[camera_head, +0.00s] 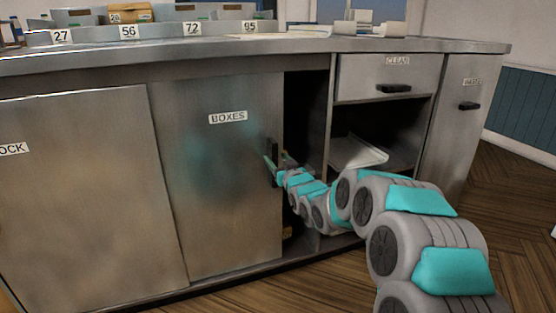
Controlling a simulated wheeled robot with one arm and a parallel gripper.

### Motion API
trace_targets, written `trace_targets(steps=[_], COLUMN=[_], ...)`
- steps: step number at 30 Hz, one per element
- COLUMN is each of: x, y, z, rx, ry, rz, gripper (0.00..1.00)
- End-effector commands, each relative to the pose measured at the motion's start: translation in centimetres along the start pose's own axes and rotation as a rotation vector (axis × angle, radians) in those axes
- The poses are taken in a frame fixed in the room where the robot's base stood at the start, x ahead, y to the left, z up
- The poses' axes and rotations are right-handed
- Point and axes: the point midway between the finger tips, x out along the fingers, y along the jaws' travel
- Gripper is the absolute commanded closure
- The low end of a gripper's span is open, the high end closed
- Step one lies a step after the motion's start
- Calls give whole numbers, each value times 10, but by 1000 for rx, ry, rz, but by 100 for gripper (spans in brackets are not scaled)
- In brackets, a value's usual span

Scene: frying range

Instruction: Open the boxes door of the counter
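The counter (310,43) is a long steel unit with a worktop. Its boxes door (215,180) is a flat steel panel with a "BOXES" label, a little left of the middle. A dark opening (305,105) shows to the right of the door's edge, so the door stands partly open, apparently slid left. The dark handle (275,165) is near the door's right edge. My gripper (272,163) is at this handle, with its fingers beside or around it. The fingers are too small and overlapped to tell whether they are shut on it.
A steel door (75,200) with a label ending "OCK" is at the left. A "CLEAN" drawer (388,75) sits above an open shelf at the right. Numbered bins (130,32) stand on the worktop. Wooden floor (510,215) is free at the right.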

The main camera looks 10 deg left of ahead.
Motion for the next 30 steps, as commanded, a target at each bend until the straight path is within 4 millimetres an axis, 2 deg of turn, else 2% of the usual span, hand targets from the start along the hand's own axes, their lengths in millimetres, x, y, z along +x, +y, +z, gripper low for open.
trace_targets(steps=[11, 30], x=[-2, -41], y=[0, 1], z=[0, -1], rx=[0, 0], ry=[0, 3], rz=[1, 0], gripper=[43, 43])
